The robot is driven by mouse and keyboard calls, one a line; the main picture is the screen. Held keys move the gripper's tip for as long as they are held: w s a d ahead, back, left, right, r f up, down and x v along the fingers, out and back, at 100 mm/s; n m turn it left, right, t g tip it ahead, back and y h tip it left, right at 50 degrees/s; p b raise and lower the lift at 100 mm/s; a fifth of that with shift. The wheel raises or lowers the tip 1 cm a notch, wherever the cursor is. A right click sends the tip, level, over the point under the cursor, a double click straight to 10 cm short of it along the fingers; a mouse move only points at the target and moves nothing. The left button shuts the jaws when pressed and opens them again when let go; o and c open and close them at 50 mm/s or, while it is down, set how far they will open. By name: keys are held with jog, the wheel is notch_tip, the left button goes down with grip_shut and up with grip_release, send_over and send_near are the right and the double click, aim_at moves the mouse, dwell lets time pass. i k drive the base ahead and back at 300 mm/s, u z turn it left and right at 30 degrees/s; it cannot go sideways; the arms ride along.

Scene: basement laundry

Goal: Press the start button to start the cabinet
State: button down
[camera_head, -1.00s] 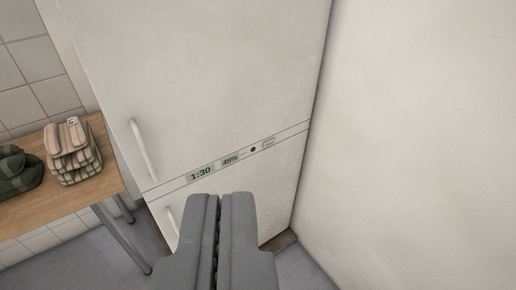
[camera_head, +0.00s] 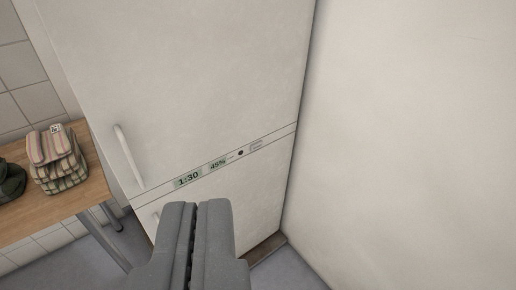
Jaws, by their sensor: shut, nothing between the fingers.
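The white cabinet (camera_head: 200,80) stands tall in the middle of the view, with a long upper door handle (camera_head: 128,155) on its left side. A narrow control strip crosses its front, with a display reading 1:30 (camera_head: 187,178) and another reading 45% (camera_head: 218,164). To the right of these are a small round dark button (camera_head: 241,153) and a faint pale marking (camera_head: 256,146). My gripper (camera_head: 196,205) is shut and empty, in front of the cabinet and just below the strip in the picture. It hides part of the lower door. I cannot tell whether it touches the cabinet.
A plain white wall or panel (camera_head: 410,130) fills the right side, close beside the cabinet. Grey floor shows below.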

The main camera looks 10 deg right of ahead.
aim_at(256, 146)
jog(key=z, duration=0.55)
jog(key=i, duration=0.9)
jog(key=u, duration=0.9)
